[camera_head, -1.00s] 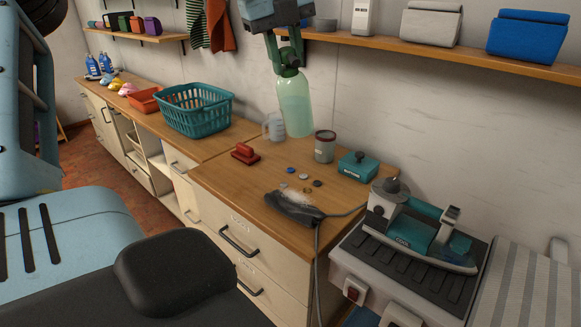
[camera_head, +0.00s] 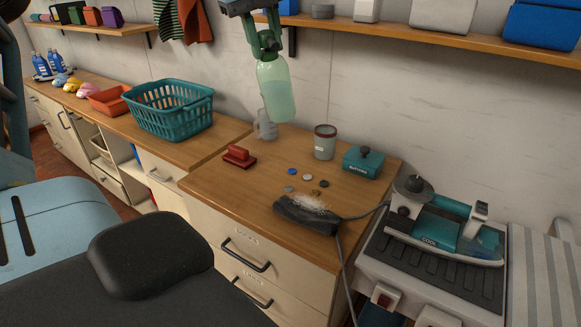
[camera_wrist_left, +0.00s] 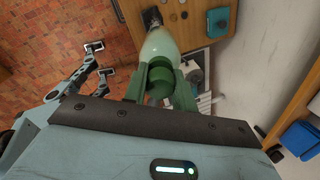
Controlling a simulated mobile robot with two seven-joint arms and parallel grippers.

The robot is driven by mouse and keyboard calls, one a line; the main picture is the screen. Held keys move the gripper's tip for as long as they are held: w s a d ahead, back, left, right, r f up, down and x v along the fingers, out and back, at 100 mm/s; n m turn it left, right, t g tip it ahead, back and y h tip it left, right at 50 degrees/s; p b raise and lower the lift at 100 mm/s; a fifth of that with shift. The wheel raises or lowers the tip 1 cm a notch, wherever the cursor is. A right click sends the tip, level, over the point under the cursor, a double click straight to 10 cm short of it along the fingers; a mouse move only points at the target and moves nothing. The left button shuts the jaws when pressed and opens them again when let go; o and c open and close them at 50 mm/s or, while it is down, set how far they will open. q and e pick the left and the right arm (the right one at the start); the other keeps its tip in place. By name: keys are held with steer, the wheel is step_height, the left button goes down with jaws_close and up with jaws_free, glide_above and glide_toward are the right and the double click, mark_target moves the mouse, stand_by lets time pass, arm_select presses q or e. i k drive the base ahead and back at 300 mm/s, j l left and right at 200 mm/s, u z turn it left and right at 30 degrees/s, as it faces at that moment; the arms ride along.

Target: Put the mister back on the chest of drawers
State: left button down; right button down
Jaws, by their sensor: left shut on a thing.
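The mister (camera_head: 276,92) is a translucent pale green bottle with a green top. My left gripper (camera_head: 266,44) comes down from the top of the head view, shut on the mister's top. The mister hangs slightly tilted, its base appearing in front of a clear jug on the chest of drawers (camera_head: 215,187). I cannot tell the exact gap below it. In the left wrist view the mister (camera_wrist_left: 159,45) points away over the wooden top. My right gripper (camera_wrist_left: 100,59) shows there with its two fingers apart and empty, above the brick floor.
On the chest's top are a red-handled brush (camera_head: 239,157), a lidded grey canister (camera_head: 325,142), a teal box (camera_head: 363,162), several buttons (camera_head: 307,179) and a dark corded thing (camera_head: 306,216). A teal basket (camera_head: 170,110) stands left, an iron (camera_head: 447,235) right. A shelf (camera_head: 420,42) runs above.

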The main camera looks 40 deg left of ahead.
mark_target(259, 179)
steer(key=j+z, duration=0.15)
steer(key=j, duration=0.65)
steer(key=i+j, duration=0.1)
steer(key=j, duration=0.25)
steer(key=i+j+z, duration=0.1)
steer(key=j, duration=0.25)
steer(key=i+j, duration=0.15)
steer(key=j, duration=0.2)
steer(key=z, duration=0.05)
